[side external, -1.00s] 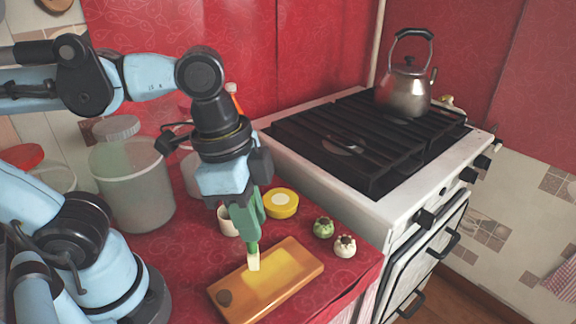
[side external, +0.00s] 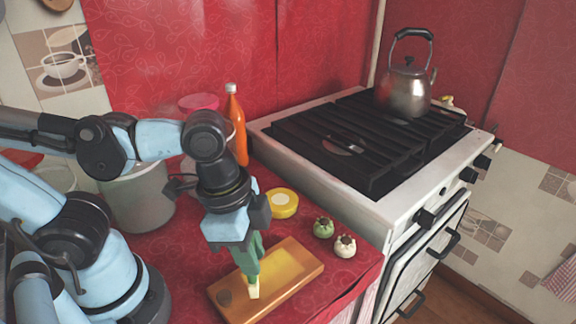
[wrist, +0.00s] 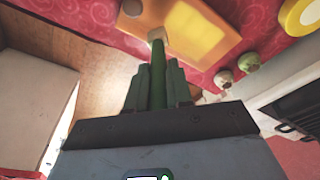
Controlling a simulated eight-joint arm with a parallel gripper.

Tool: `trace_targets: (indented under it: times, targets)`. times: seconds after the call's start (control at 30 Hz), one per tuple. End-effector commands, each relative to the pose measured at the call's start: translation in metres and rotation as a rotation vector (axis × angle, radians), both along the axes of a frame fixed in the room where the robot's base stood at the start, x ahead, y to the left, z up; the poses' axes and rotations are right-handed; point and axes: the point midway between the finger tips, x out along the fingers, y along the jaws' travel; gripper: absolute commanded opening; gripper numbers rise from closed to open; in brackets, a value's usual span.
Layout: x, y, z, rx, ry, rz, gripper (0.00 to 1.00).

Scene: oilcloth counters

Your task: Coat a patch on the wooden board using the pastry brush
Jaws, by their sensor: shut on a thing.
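The wooden board (side external: 232,304) lies on the red counter near its front edge, with a yellow coated patch (side external: 280,266) on its middle and right part. It also shows at the top of the wrist view (wrist: 215,50). My gripper (side external: 250,266) is shut on the pastry brush, handle upright. The brush's pale bristles (side external: 253,291) point down at the board's near edge; whether they touch it I cannot tell. In the wrist view the brush's green handle (wrist: 158,75) stands between my fingers, and its bristles (wrist: 157,35) overlap the board's edge.
An orange bottle (side external: 237,130) is behind my arm. The stove (side external: 350,130) with a kettle (side external: 408,90) is at the right.

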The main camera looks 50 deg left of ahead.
Motion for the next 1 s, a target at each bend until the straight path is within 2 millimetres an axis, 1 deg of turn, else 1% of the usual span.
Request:
trace_targets:
  times: [0.07,0.1,0.17,0.33,0.4,0.57,0.6,0.7,1.0]
  targets:
    - [0.001,0.0,-0.013,0.0,0.0,0.0,0.0]
    - [0.005,0.0,-0.008,0.0,-0.001,0.003,0.0]
    - [0.01,0.0,-0.006,0.0,0.0,0.004,0.0]
    - [0.027,0.0,-0.013,0.0,0.0,0.003,0.0]
    - [0.032,0.001,-0.007,0.0,0.0,0.002,0.0]
    - [0.048,0.0,-0.013,0.0,0.0,0.002,0.0]
    - [0.051,0.001,-0.01,0.0,-0.001,0.002,0.0]
    - [0.06,0.001,-0.013,0.001,-0.001,0.001,0.0]
    - [0.087,0.001,-0.011,-0.001,-0.001,0.001,0.0]
